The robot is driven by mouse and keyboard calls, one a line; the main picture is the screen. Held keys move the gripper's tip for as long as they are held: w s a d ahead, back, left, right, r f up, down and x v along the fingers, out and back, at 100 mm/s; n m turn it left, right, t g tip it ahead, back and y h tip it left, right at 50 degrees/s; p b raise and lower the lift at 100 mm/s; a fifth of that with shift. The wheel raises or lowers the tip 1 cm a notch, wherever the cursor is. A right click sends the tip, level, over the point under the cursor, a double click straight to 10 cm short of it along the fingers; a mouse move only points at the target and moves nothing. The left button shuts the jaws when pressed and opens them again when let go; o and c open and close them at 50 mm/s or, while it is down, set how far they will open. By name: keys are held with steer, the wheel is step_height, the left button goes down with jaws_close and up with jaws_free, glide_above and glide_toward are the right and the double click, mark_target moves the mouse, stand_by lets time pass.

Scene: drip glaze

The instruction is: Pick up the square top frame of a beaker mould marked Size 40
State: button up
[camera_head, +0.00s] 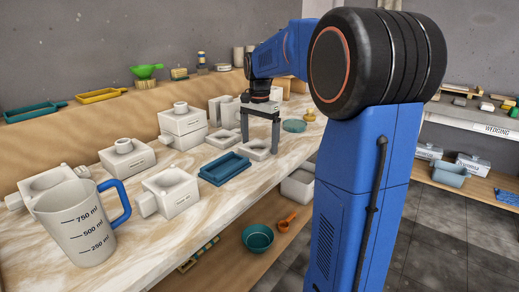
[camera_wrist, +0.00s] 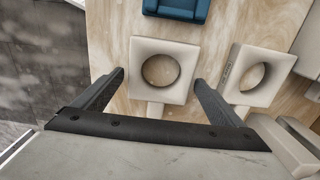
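A pale square frame (camera_wrist: 189,60) with a round hole and a short tab lies flat on the worktop. It also shows in the head view (camera_head: 257,156). My gripper (camera_wrist: 158,78) is open, its fingertips on either side of this frame, apparently not gripping it. In the head view my gripper (camera_head: 260,146) points down over the frame. I see no size mark on it. A second similar square frame (camera_wrist: 241,92) lies to the right in the wrist view, with small unreadable marking on its side. It also appears in the head view (camera_head: 222,143).
A blue tray (camera_head: 224,168) lies close to the near frame. White mould blocks (camera_head: 182,124) stand behind and left. A measuring jug (camera_head: 75,225) is at the front left. A teal dish (camera_head: 294,125) lies beyond my gripper. The worktop edge is close by.

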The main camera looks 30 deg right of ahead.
steer(key=c, duration=0.9)
